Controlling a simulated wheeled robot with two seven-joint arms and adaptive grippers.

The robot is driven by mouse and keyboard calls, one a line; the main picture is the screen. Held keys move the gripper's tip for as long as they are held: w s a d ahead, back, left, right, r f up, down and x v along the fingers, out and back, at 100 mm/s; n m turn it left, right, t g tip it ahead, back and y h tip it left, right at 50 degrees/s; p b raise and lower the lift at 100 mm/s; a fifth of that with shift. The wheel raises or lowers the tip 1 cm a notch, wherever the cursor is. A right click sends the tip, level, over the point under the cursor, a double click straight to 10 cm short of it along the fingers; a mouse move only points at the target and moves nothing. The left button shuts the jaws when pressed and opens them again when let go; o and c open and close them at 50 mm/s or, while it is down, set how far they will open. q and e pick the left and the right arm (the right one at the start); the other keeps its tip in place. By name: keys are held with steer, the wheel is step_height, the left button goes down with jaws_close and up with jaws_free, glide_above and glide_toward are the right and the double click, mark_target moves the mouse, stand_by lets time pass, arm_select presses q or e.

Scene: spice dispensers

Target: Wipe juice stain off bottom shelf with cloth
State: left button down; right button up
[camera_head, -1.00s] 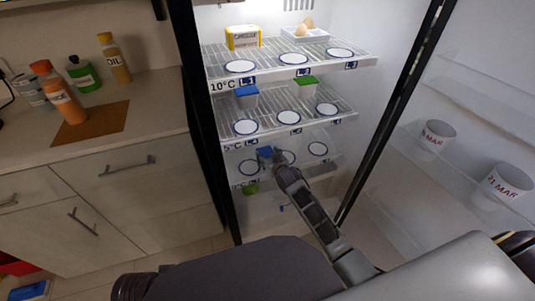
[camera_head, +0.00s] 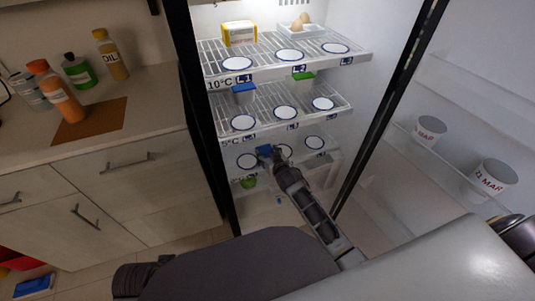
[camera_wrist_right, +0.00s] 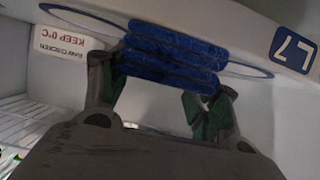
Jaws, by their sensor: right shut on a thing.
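The blue cloth (camera_head: 265,150) is a thick folded pad at the lowest circled shelf (camera_head: 229,155) of the open fridge. In the right wrist view the cloth (camera_wrist_right: 175,52) lies across the fingertips, against the white shelf surface with a blue-ringed oval and an L7 label. My right gripper (camera_head: 274,155) is shut on the cloth; in the wrist view the gripper (camera_wrist_right: 160,88) has one finger at each side of it. I cannot make out a juice stain; the cloth and gripper hide part of the shelf.
Shelves above hold a yellow box (camera_head: 240,34), an egg tray (camera_head: 298,28), a blue-lidded container (camera_head: 243,93) and a green-lidded one (camera_head: 302,77). A green item (camera_head: 248,182) sits below. Door cups (camera_head: 430,130) stand right. Bottles (camera_head: 56,93) stand on the left counter.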

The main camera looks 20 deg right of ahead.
steer(key=shift+s+p, duration=0.7)
steer(key=shift+s, duration=0.3)
steer(key=shift+s+f+p, duration=0.15)
steer(key=shift+s+p, duration=0.2)
steer(key=shift+s, duration=0.2)
steer(key=shift+d+p, duration=0.1)
steer(key=shift+p, duration=0.35)
steer(key=shift+w, duration=0.1)
steer(key=shift+w+r, duration=0.2)
steer(key=shift+w, duration=1.4)
